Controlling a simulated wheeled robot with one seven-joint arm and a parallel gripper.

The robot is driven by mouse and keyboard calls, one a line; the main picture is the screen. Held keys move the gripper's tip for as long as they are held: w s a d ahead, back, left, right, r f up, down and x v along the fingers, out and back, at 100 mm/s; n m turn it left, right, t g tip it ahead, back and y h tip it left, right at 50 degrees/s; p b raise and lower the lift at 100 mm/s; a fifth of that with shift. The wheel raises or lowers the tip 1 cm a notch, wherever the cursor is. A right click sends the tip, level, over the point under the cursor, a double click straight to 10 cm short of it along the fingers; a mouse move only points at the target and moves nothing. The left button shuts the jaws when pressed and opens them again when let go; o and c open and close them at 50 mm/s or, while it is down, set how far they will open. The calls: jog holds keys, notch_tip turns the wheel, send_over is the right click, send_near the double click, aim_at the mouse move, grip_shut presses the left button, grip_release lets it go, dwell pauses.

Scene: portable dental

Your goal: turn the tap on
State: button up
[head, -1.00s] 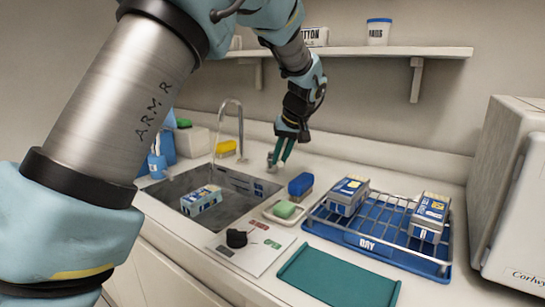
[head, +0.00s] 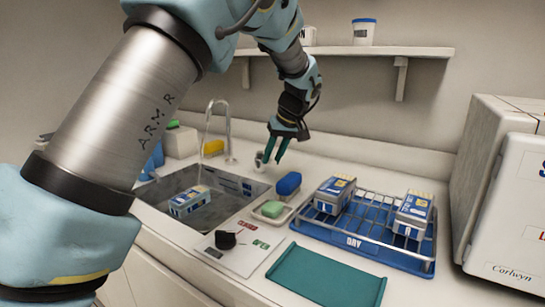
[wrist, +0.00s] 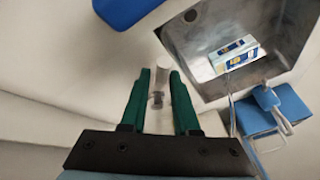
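The tap's curved metal spout (head: 228,128) arches over the grey sink (head: 160,188). A thin pale line drops from its tip; I cannot tell for sure whether it is water. A small metal tap handle (head: 260,161) stands on the counter right of the spout. My gripper (head: 271,158) hangs down by the handle, close beside or around it. In the wrist view, my gripper (wrist: 158,78) has its two green fingers apart, with the pale handle (wrist: 162,64) showing in the gap between and beyond their tips. Contact cannot be told.
A carton (head: 189,201) lies in the sink. A blue sponge (head: 288,183) and a green soap (head: 272,209) are near the gripper. A blue drying rack (head: 372,249) holds cartons at right. A shelf (head: 390,52) runs above.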

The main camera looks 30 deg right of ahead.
jog(key=shift+o, duration=1.1)
jog(key=b+v, duration=0.1)
jog(key=v, duration=0.9)
jog(key=shift+s+r, duration=0.15)
jog(key=shift+r, duration=0.2)
